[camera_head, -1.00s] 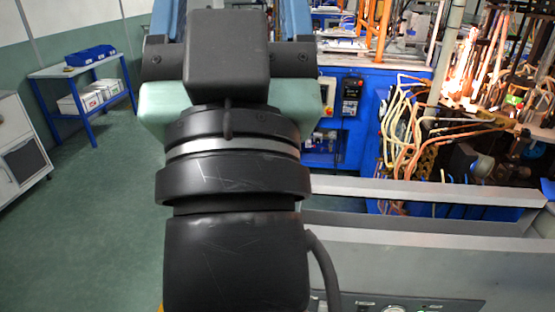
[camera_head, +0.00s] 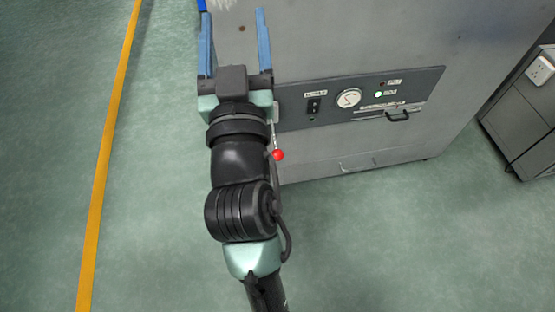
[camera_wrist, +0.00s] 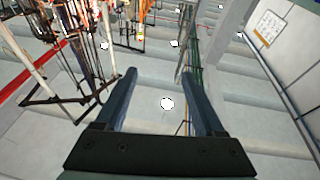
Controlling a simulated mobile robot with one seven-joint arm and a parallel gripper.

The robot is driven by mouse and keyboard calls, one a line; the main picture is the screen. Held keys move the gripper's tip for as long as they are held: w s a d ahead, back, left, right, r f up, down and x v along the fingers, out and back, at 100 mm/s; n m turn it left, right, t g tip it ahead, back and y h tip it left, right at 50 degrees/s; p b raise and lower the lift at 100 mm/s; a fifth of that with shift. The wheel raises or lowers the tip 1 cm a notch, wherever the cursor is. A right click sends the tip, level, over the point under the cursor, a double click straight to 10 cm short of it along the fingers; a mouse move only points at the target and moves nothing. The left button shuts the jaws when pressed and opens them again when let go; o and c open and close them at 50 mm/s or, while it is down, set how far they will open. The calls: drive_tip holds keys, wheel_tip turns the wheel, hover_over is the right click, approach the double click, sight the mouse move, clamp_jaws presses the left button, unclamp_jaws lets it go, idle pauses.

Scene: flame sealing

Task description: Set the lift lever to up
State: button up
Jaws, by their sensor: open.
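The lift lever shows in the head view as a red ball knob (camera_head: 278,155) on a thin rod. Its rod runs up to the left end of the dark control panel (camera_head: 330,119) on a grey cabinet (camera_head: 370,45). The knob hangs below the rod's upper end, and my arm partly covers the rod and its mount. My gripper (camera_head: 233,14) has its two blue fingers spread and empty. It is beyond the lever, over the cabinet's upper left part. In the wrist view the open gripper (camera_wrist: 158,75) has nothing between its fingers, and the lever is not seen.
The panel carries a black switch (camera_head: 314,105), a round gauge (camera_head: 348,98) and a black handle (camera_head: 398,116). A grey cabinet with a socket (camera_head: 541,70) stands at the right. Green floor (camera_head: 410,230) is clear in front, with a yellow line (camera_head: 107,150) at left.

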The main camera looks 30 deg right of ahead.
wheel_tip(320, 180, down, 22)
drive_tip(key=s+d+g+b, duration=0.1)
drive_tip(key=d+g+b, duration=0.15)
drive_tip(key=b, duration=0.75)
drive_tip(key=g+b, duration=0.1)
drive_tip(key=b, duration=0.8)
approach(275, 139)
drive_tip(key=s+f, duration=0.2)
drive_tip(key=s, duration=0.1)
drive_tip(key=b+x, duration=0.1)
drive_tip(key=x, duration=1.1)
drive_tip(key=shift+w+a+f+n, duration=0.2)
drive_tip(key=shift+w+n, duration=0.05)
drive_tip(key=shift+n, duration=0.15)
clamp_jaws()
